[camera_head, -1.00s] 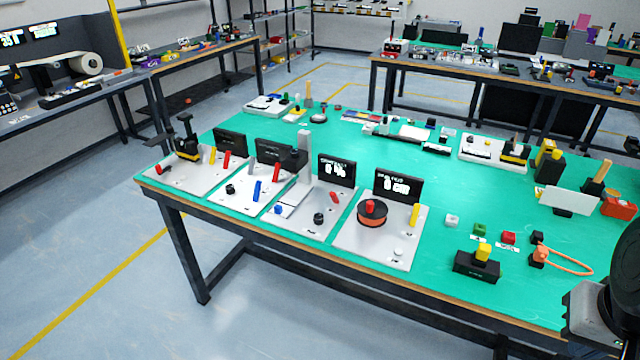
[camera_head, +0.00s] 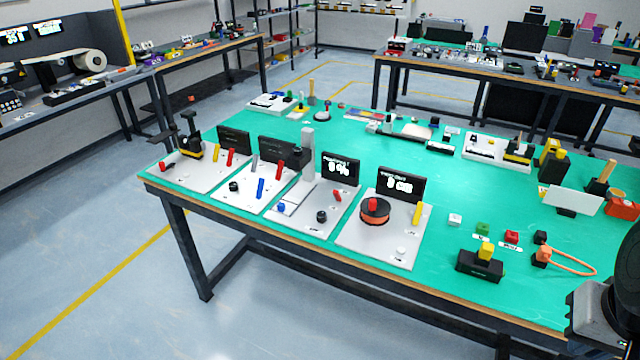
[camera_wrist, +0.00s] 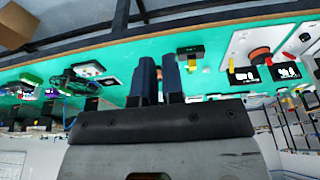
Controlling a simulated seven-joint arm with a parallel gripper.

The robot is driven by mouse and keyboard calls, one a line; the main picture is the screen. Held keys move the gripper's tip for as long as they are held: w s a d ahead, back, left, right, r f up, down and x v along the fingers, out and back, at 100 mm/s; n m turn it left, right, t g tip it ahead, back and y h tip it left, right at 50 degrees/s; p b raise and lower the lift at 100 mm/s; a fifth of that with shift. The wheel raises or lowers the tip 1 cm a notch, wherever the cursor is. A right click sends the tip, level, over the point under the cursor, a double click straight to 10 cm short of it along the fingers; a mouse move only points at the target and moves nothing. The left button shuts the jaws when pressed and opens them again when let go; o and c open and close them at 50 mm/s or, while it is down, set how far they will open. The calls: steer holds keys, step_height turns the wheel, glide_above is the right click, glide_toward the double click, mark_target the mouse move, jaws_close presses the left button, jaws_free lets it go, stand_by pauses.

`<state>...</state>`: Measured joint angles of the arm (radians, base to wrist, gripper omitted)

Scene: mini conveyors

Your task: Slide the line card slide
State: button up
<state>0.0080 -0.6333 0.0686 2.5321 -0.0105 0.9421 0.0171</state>
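No part is clearly labelled as the line card slide, so I cannot tell which one it is. Several white boards stand in a row along the left and front of the green table. One has a grey upright post (camera_head: 308,150), a blue knob (camera_head: 281,208) and a black knob (camera_head: 321,216). The front board has an orange-black dial (camera_head: 375,211) with a red knob and a yellow lever (camera_head: 417,213). My gripper (camera_wrist: 158,62) shows two dark blue fingers close together, above the table and apart from the boards. I see nothing held, and the finger gap is unclear.
A black block with a yellow top (camera_head: 485,258), a red button (camera_head: 511,237), a green button (camera_head: 482,229) and an orange loop (camera_head: 572,263) lie at the table's right. A white plate (camera_head: 572,200) stands behind them. The green middle (camera_head: 425,160) is fairly clear.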

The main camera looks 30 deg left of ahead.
steer(key=o, duration=0.5)
steer(key=shift+w+a+r, duration=0.1)
steer(key=shift+w, duration=0.2)
steer(key=shift+o, duration=0.8)
steer(key=w+a+r+n, duration=0.2)
steer(key=w+a, duration=0.2)
steer(key=w, duration=0.4)
steer(key=shift+w+a+n, duration=0.2)
steer(key=shift+n, duration=0.1)
steer(key=w+a+f+n+g, duration=0.1)
steer(key=w+a+n, duration=0.3)
steer(key=w+a, duration=0.65)
steer(key=w+a+f+n, duration=0.2)
steer(key=w+a+n, duration=0.1)
steer(key=w+a, duration=0.8)
steer(key=n+g, duration=0.2)
steer(key=n, duration=0.7)
glide_above(282, 204)
steer(key=f, duration=2)
steer(key=shift+d+f, duration=0.25)
steer(key=shift+f, duration=0.15)
steer(key=shift+a+f, duration=0.15)
steer(key=shift+a, duration=0.05)
